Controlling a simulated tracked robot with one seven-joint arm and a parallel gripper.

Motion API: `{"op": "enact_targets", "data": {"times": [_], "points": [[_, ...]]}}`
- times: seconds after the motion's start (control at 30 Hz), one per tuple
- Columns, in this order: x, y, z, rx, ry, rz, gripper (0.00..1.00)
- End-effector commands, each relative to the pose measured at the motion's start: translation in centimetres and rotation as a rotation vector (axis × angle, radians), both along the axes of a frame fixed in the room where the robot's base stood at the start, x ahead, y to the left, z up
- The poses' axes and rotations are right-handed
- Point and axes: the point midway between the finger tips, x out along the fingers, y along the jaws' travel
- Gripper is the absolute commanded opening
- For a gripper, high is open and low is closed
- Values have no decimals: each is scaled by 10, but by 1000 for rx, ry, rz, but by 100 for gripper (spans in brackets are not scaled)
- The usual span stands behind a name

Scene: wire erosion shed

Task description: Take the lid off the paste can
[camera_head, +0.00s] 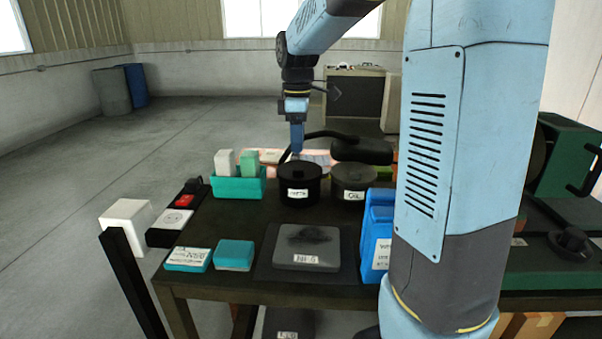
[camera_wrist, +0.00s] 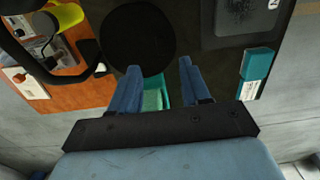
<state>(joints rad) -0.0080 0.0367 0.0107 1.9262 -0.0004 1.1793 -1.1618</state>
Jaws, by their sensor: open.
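The paste can (camera_head: 300,188) is a dark round can with a white label, standing on the dark table. Its flat black lid (camera_head: 299,169) with a small knob is on it. The left finger overlaps the disc's lower edge in the picture.
A second dark can (camera_head: 353,182) stands close right of the paste can. A teal bin (camera_head: 238,187) with upright blocks is close left. A tray with small items (camera_wrist: 70,88) and a black curved arm (camera_head: 360,151) lie behind. A grey plate (camera_head: 306,247) is in front.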

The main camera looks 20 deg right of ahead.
Motion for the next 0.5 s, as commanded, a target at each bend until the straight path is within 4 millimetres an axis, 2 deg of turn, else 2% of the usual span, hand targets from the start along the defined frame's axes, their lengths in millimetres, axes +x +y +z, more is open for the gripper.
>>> {"op": "enact_targets", "data": {"times": [0.1,0.37,0.5], "points": [[0,0,-15,0,1,0,47],[-2,0,-30,-1,1,-1,47],[-4,0,-49,0,3,-1,47]]}}
